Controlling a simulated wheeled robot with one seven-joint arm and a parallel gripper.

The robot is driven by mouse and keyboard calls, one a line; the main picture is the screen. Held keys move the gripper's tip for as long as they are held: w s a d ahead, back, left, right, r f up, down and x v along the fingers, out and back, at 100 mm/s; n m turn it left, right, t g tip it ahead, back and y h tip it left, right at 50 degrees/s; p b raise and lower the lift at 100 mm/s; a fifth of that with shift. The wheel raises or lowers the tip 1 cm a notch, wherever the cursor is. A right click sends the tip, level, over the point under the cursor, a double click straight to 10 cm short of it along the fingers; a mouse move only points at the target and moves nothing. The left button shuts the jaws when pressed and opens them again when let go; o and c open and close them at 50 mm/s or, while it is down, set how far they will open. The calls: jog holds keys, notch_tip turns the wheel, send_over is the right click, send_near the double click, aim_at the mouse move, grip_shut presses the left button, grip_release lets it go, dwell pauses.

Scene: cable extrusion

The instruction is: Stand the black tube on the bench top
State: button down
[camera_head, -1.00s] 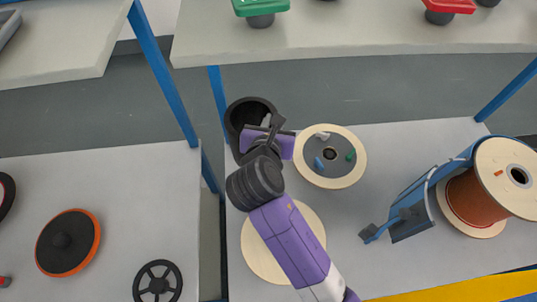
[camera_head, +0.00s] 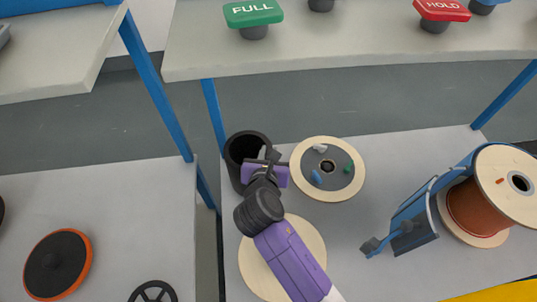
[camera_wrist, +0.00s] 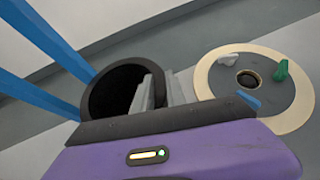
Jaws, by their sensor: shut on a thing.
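The black tube (camera_head: 237,172) stands roughly upright at the back left of the bench top (camera_head: 350,235), its open mouth facing up. My gripper (camera_head: 262,154) is shut on the tube's right wall. In the wrist view, the grey fingers (camera_wrist: 158,92) close at the rim of the tube (camera_wrist: 92,98), and its dark inside shows. My purple gripper body hides part of the tube's lower side. I cannot tell whether the tube's base touches the bench top.
A cream-rimmed reel (camera_head: 350,187) with small coloured bits lies just right of the tube. A pale disc (camera_head: 252,262) lies under my arm. A blue stand (camera_head: 412,232) and copper-coloured spool (camera_head: 476,208) are at the right. A shelf with FULL (camera_head: 253,12) and HOLD (camera_head: 441,10) signs is behind.

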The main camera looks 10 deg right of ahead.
jog(key=shift+f, duration=0.4)
jog(key=c, duration=1.3)
grip_release()
jog(key=shift+c, duration=0.2)
